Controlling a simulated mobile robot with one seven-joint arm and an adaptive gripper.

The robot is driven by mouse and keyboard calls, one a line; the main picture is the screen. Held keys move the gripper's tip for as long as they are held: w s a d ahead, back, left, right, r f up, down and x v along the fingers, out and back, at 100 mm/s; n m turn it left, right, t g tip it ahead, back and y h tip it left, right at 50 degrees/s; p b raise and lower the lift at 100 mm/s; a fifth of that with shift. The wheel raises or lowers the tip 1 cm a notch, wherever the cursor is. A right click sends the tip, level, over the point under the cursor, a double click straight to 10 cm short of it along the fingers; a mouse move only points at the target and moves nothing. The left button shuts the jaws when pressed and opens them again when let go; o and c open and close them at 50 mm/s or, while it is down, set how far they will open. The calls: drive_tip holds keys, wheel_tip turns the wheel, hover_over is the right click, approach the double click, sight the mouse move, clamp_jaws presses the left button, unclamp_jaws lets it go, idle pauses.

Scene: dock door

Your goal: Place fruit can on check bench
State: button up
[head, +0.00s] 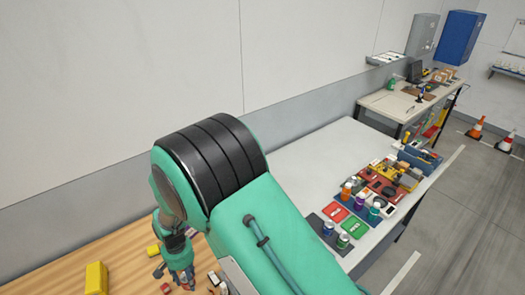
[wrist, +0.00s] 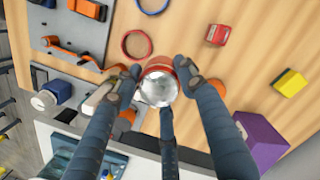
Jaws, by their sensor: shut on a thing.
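My gripper (wrist: 157,68) is shut on a can with a silver lid and a reddish side, which I take as the fruit can (wrist: 158,90). In the wrist view its fingers press the can from left and right, above a wooden top. In the head view my gripper (head: 181,277) is low at the left over the wooden top (head: 50,284), partly hidden by my arm; the can is not clear there. A pale bench (head: 310,160) stands to the right, and another bench (head: 392,103) stands farther back. No label shows which one is the check bench.
Around the can lie a red ring (wrist: 137,44), a red block (wrist: 218,35), a yellow block (wrist: 290,82), a purple box (wrist: 259,140) and a grey panel (wrist: 60,72) with tools. The pale bench has cans and coloured mats (head: 337,212) along its right side; its left part is bare.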

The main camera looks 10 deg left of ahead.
drive_tip(key=w+d+r+m+b, duration=0.1)
drive_tip(key=w+d+r+b, duration=0.1)
drive_tip(key=w+d, duration=0.95)
drive_tip(key=w+d+r+m+b, duration=0.1)
drive_tip(key=w+d+r+b, duration=0.15)
drive_tip(key=w+d, duration=0.9)
drive_tip(key=w+d+r+b, duration=0.1)
drive_tip(key=d+b, duration=0.2)
drive_tip(key=d, duration=1.2)
drive_tip(key=w+d+m+b, duration=0.1)
drive_tip(key=d+b, duration=0.3)
drive_tip(key=d, duration=1.2)
drive_tip(key=shift+w+r+m, duration=0.3)
drive_tip(key=shift+w+r, duration=0.1)
drive_tip(key=shift+w, duration=0.2)
drive_tip(key=shift+r, duration=0.1)
